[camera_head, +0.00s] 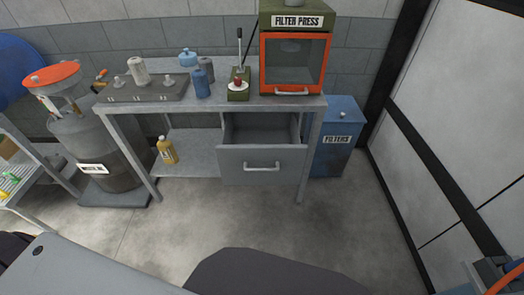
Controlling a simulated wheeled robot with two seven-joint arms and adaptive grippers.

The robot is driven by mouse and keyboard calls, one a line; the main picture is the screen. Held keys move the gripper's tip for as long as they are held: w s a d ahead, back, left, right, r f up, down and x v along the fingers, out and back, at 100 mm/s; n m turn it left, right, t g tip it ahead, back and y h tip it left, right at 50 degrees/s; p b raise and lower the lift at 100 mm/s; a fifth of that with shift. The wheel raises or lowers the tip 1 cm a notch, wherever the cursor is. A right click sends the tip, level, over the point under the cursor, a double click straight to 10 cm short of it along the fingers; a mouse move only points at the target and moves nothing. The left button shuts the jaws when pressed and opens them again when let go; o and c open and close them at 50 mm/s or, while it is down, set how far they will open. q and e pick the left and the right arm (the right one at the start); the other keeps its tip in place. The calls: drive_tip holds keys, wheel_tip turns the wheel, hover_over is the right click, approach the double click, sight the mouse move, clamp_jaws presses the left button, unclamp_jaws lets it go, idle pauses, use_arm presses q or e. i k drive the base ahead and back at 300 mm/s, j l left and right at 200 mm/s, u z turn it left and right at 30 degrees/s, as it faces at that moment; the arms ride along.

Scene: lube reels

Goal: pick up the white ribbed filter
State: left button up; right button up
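The white ribbed filter (138,72) stands upright on a dark grey tray (172,90) at the left part of the metal workbench (215,107). Its top narrows to a smaller neck. Only pale and dark parts low in the picture, which look like my own body, are near me, well apart from the filter.
Blue canister (202,84) and grey canister (206,68) stand right of the filter. The filter press (293,62) is at the bench's right. An open drawer (262,165) juts forward below. A drum (95,150) stands left; the floor in front is clear.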

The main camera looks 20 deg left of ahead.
sight(142, 79)
drive_tip(key=u, duration=1.5)
